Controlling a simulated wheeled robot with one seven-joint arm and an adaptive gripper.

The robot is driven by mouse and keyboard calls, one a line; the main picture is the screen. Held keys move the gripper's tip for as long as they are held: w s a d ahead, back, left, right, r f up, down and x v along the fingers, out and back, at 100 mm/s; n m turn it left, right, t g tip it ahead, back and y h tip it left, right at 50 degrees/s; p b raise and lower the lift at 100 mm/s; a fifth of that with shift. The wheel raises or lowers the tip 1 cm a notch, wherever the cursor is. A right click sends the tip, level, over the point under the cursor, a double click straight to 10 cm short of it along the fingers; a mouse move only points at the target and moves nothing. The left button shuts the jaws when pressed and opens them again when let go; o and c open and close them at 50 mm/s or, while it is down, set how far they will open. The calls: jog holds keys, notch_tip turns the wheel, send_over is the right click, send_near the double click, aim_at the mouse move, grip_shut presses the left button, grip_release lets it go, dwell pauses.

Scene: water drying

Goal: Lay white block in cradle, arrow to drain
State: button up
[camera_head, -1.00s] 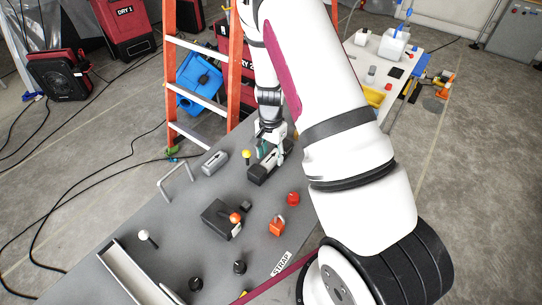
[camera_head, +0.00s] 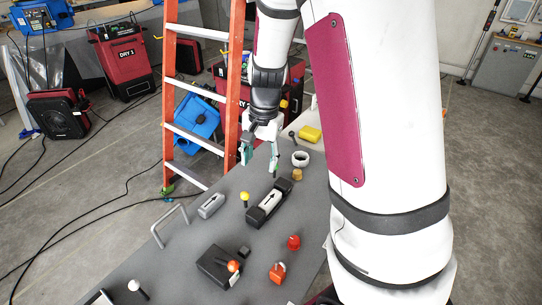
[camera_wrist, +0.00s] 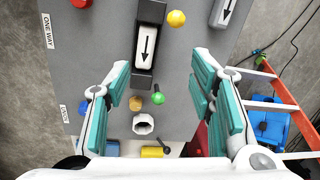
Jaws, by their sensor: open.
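The white block (camera_head: 269,200) with a black arrow lies in the dark cradle (camera_head: 254,218). In the wrist view the block (camera_wrist: 147,48) sits lengthwise between the cradle's (camera_wrist: 151,12) dark ends, and its arrow points down the picture, towards a white ring (camera_wrist: 143,124). My gripper (camera_head: 262,161) is open and empty, above and beyond the cradle in the head view. In the wrist view its teal fingers (camera_wrist: 160,78) stand wide apart, with nothing between the pads. I cannot tell which thing is the drain.
A second, greyer arrow block (camera_head: 211,205) lies left of the cradle. A yellow ball knob (camera_head: 244,196) stands between them. A dark box (camera_head: 217,265), a red knob (camera_head: 294,242) and an orange padlock (camera_head: 277,272) are nearer. An orange ladder (camera_head: 235,85) stands beside the table.

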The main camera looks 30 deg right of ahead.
jog(key=s+a+r+n+t, duration=0.1)
jog(key=s+a+r+n, duration=0.25)
jog(key=r, duration=0.35)
jog(key=s+a+r+n+t, duration=0.1)
jog(key=s+a+r+n, duration=0.2)
jog(key=s+r, duration=0.3)
jog(key=s+a+r+n+t, duration=0.2)
jog(key=s+r+n, duration=0.3)
jog(key=s, duration=0.5)
jog(key=shift+a+r+t+h, duration=0.3)
jog(key=shift+a+r+t, duration=0.1)
jog(key=shift+r, duration=0.5)
